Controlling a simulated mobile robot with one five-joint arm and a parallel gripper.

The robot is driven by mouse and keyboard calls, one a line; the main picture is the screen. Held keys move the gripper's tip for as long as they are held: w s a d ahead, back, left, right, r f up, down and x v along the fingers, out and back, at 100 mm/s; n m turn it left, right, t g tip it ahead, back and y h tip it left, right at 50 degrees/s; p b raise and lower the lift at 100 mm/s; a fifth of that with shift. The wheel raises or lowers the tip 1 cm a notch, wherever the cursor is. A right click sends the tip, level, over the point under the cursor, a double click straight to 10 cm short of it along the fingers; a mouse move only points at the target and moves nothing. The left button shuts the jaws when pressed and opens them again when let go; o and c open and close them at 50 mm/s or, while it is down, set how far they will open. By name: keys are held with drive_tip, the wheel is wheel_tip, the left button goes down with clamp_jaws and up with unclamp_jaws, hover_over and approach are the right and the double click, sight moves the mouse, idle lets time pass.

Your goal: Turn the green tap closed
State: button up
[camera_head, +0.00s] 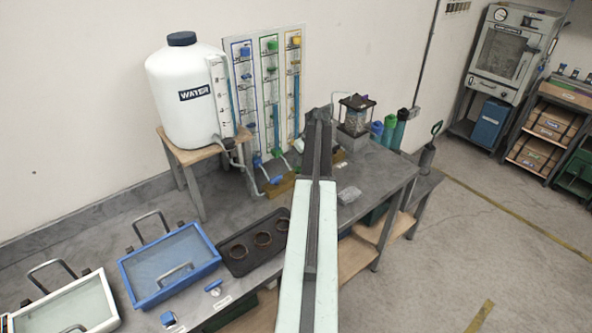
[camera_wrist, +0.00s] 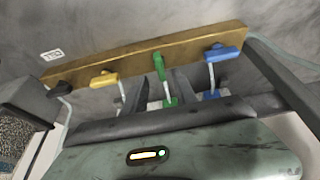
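The green tap (camera_wrist: 159,68) is in the wrist view, on a brown wooden rail (camera_wrist: 125,63). Its handle stands across the rail, while the yellow tap's handle (camera_wrist: 105,80) and the blue tap's handle (camera_wrist: 221,53) lie roughly along it. My gripper (camera_wrist: 161,88) shows in the wrist view as two dark fingers set apart, with the green tap's lower part seen between them. I cannot tell whether either finger touches it. In the head view my arm hides the green tap; the rail (camera_head: 280,188) shows to the left of the arm.
A black tap (camera_wrist: 62,88) sits at the rail's left end. In the head view, a white water tank (camera_head: 188,95), a tube panel (camera_head: 262,90) and a lantern-like jar (camera_head: 355,115) stand around the rail. A black tray (camera_head: 237,262) and blue tray (camera_head: 130,270) lie nearer.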

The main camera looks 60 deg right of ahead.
sight(298, 167)
drive_tip(key=b+x, duration=0.2)
drive_tip(key=x, duration=0.2)
drive_tip(key=shift+f+b, duration=0.25)
drive_tip(key=shift+b, duration=0.15)
drive_tip(key=shift+r, duration=0.15)
